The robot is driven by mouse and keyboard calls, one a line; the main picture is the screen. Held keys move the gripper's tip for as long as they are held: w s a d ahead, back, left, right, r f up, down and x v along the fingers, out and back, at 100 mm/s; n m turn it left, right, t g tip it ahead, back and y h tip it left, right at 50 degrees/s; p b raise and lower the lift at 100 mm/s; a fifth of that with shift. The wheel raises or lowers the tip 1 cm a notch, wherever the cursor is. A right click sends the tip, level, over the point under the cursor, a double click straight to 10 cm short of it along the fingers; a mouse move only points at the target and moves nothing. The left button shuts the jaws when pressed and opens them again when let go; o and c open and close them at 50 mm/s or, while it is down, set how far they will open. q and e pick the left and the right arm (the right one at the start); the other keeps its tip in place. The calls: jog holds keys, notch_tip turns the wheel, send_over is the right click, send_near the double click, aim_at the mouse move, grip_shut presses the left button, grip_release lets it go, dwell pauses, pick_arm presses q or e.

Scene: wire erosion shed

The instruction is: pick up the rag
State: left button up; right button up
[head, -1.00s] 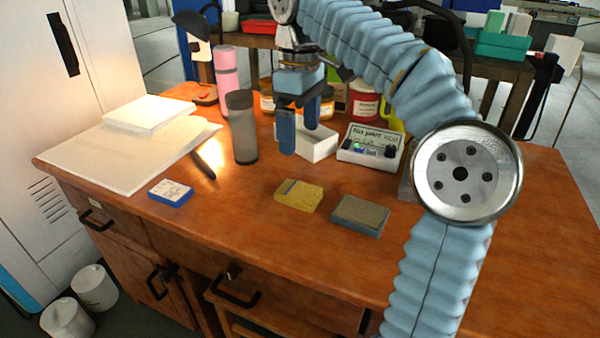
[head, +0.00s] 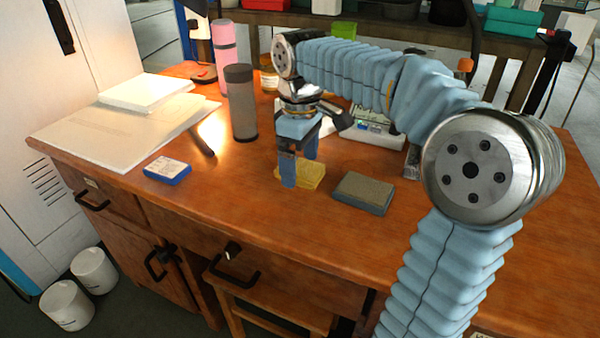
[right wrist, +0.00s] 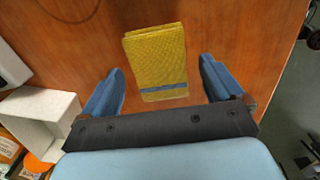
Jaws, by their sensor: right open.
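The rag is a yellow folded cloth (head: 313,177) with a blue stripe, lying flat on the wooden desk. In the right wrist view the rag (right wrist: 157,58) lies between and ahead of the fingertips. My right gripper (head: 299,170) is open and empty, pointing down just above the rag; its blue fingers hide part of the rag in the head view. In the right wrist view the two fingers (right wrist: 163,82) stand apart on either side of the rag's striped end. Whether they touch the desk I cannot tell. My left gripper is not in view.
A grey-topped block (head: 363,191) lies close to the right of the rag. A blue-and-white box (head: 167,169) lies to the left. A grey cylinder (head: 241,104) and a pink bottle (head: 223,50) stand behind. A white open box (right wrist: 40,122) is near the gripper. The desk's front strip is clear.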

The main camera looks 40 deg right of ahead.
aim_at(299, 166)
jog(key=shift+f, duration=0.1)
jog(key=shift+c, duration=0.2)
jog(key=c, duration=1.1)
jog(key=shift+r, duration=0.4)
notch_tip(299, 166, up, 3)
jog(key=shift+a+f+p, duration=0.1)
jog(key=shift+p, duration=0.2)
jog(key=s+a+r, duration=0.9)
jog(key=s, duration=0.1)
jog(key=shift+s+r, duration=0.2)
jog(key=shift+s, duration=0.05)
